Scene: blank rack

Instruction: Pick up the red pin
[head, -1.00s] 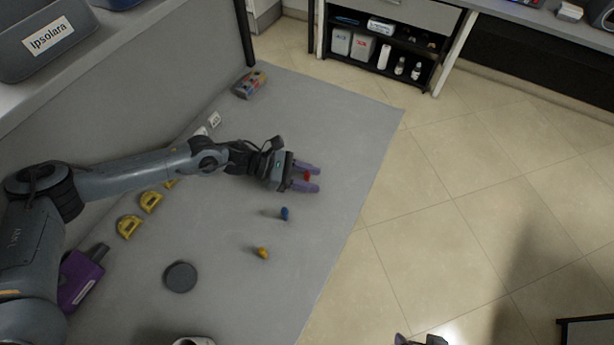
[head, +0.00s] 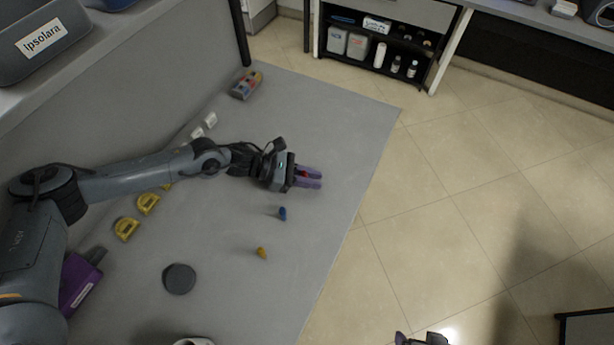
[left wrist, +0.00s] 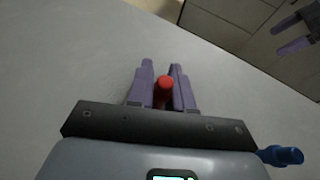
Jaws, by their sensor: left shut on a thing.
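The red pin (left wrist: 164,88) sits between the two purple fingers of my left gripper (left wrist: 161,86) in the left wrist view. The fingers are shut on it. In the head view my left gripper (head: 309,178) is over the grey table, and only a little red of the pin (head: 303,174) shows between the fingers. I cannot tell how far the pin is above the table. At the bottom edge of the head view, purple fingertips of my right gripper (head: 418,339) show over the floor; whether they are open is unclear.
A blue pin (head: 282,213) and a yellow pin (head: 261,252) stand on the grey table (head: 340,120) nearby. The blue pin also shows in the left wrist view (left wrist: 282,155). A dark round disc (head: 179,279), yellow pieces (head: 126,228) and a multicoloured block (head: 246,85) lie farther off.

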